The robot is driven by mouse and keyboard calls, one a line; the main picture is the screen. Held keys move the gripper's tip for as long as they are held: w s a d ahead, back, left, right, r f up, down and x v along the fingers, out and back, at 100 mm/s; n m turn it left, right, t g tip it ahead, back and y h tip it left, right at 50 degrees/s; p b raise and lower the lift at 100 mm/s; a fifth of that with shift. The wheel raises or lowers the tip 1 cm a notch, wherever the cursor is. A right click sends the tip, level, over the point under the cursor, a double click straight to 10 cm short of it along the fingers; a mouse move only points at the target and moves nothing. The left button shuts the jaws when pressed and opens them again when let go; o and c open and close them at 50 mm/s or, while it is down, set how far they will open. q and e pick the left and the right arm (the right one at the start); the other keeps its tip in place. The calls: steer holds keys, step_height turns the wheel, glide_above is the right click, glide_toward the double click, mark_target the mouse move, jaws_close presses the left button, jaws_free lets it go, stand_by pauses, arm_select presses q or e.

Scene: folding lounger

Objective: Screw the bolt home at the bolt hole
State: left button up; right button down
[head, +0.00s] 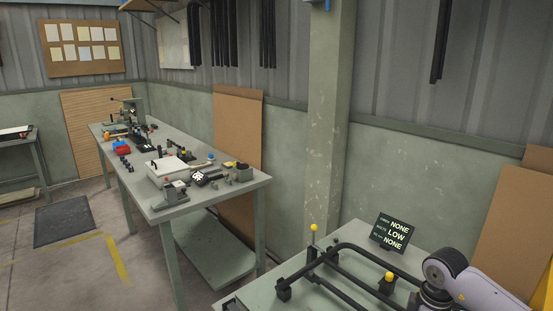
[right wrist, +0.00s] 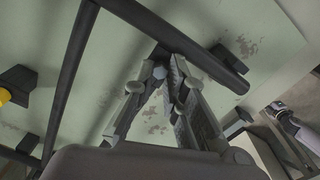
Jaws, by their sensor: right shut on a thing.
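My right gripper (right wrist: 164,66) shows in the right wrist view, its two fingers drawn together at the tips. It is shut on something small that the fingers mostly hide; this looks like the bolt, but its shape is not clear. The tips are close to a black tube of the lounger frame (right wrist: 135,15); I cannot tell whether they touch. The bolt hole cannot be made out. In the head view the black frame (head: 345,247) lies on the near green table, and my right arm comes in at lower right, its gripper out of view. My left gripper is not in view.
A yellow knob (head: 313,227) and another yellow knob (head: 388,276) stand by the frame. A dark display (head: 392,232) reading NONE, LOW, NONE stands behind it. A long workbench (head: 250,183) with tools is at the left. A pillar (head: 330,120) rises behind the near table.

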steer(key=shift+r, duration=0.1)
steer(key=c, duration=1.5)
jaws_free()
steer(key=shift+c, duration=0.2)
